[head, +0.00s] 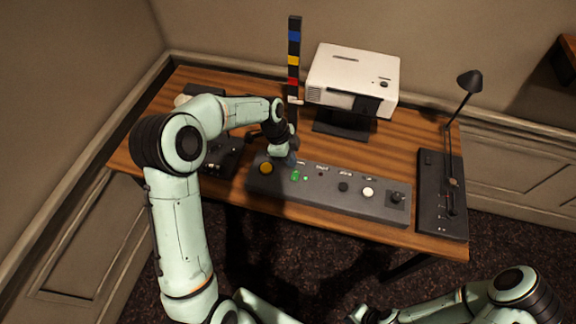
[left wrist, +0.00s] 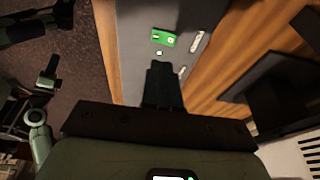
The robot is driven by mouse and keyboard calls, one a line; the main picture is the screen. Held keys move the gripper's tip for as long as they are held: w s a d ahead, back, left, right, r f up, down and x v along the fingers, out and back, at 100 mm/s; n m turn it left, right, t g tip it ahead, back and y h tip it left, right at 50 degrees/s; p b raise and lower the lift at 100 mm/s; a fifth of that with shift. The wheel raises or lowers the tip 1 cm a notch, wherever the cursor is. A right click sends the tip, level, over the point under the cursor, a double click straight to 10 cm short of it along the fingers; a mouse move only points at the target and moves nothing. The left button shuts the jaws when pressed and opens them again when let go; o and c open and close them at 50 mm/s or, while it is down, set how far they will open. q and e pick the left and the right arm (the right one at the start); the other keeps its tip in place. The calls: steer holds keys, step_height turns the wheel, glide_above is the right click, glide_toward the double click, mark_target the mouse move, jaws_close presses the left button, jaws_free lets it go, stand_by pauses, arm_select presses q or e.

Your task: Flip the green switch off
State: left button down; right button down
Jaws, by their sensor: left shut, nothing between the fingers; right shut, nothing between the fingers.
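The grey control panel (head: 325,200) lies along the front of the desk. The green switch (head: 295,175) is on its left part, just in front of my left gripper (head: 290,160). In the left wrist view the switch (left wrist: 163,39) is a bright green rectangle with small white marks, lying beyond the tips of the shut left fingers (left wrist: 162,75). The fingers are empty and appear apart from the switch. I cannot tell which way it is set. The right arm shows at the lower right of the head view; its gripper is not clearly in view.
A yellow round button (head: 266,168) is left of the switch. A black button (head: 343,187), a white button (head: 368,192) and a joystick (head: 396,198) are to the right. A white projector (head: 352,78), a colour-banded tower (head: 294,60) and a black lamp (head: 470,82) stand behind and right.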

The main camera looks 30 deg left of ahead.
arm_select(q)
steer(key=v, duration=0.7)
steer(key=shift+d, duration=0.2)
arm_select(e)
steer(key=shift+d, duration=0.3)
arm_select(q)
steer(key=shift+w+r, duration=0.1)
steer(key=shift+r, duration=0.05)
arm_select(e)
steer(key=shift+f, duration=0.1)
